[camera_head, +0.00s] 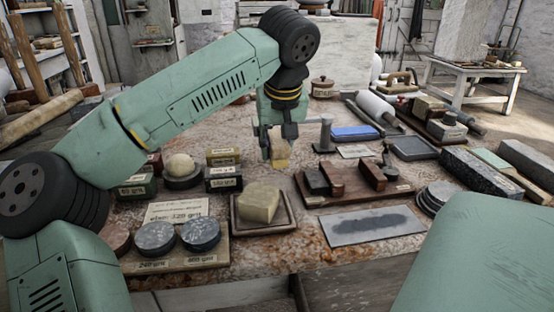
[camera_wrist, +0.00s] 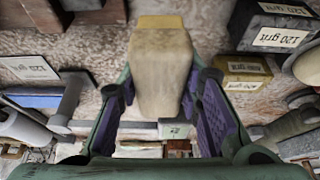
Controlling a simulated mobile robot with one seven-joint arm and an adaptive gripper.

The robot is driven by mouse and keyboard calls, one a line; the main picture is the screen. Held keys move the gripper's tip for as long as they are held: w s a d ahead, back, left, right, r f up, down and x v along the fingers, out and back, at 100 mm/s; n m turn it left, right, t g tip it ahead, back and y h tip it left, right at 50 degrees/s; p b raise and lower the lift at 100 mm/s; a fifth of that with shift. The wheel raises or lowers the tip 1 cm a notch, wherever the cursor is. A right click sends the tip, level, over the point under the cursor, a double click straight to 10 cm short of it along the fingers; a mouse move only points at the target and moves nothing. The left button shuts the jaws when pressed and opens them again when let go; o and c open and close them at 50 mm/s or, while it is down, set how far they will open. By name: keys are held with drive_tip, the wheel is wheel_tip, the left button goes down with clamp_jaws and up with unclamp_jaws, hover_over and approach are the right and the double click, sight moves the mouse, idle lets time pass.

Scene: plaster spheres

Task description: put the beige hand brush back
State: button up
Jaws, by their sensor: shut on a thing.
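My gripper (camera_head: 277,138) is shut on the beige hand brush (camera_head: 280,157) and holds it above the middle of the stone worktop. In the wrist view the beige hand brush (camera_wrist: 160,75) sits between the two purple-padded fingers of my gripper (camera_wrist: 160,92). It is a pale beige block with a yellowish end pointing away from the palm. The fingers hide part of its sides. I cannot tell whether its lower end touches the worktop.
A square tray (camera_head: 287,222) with a beige block (camera_head: 259,203) lies in front. A grey post (camera_head: 326,133) stands close right of my gripper. Grit boxes (camera_head: 224,179) and a ball on a round stand (camera_head: 181,170) are left. A wooden board with blocks (camera_head: 345,198) lies right.

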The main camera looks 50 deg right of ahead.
drive_tip(key=shift+f, duration=2.1)
drive_tip(key=o, duration=1)
drive_tip(key=shift+f, duration=0.15)
drive_tip(key=v, duration=1.2)
drive_tip(key=shift+w, duration=0.1)
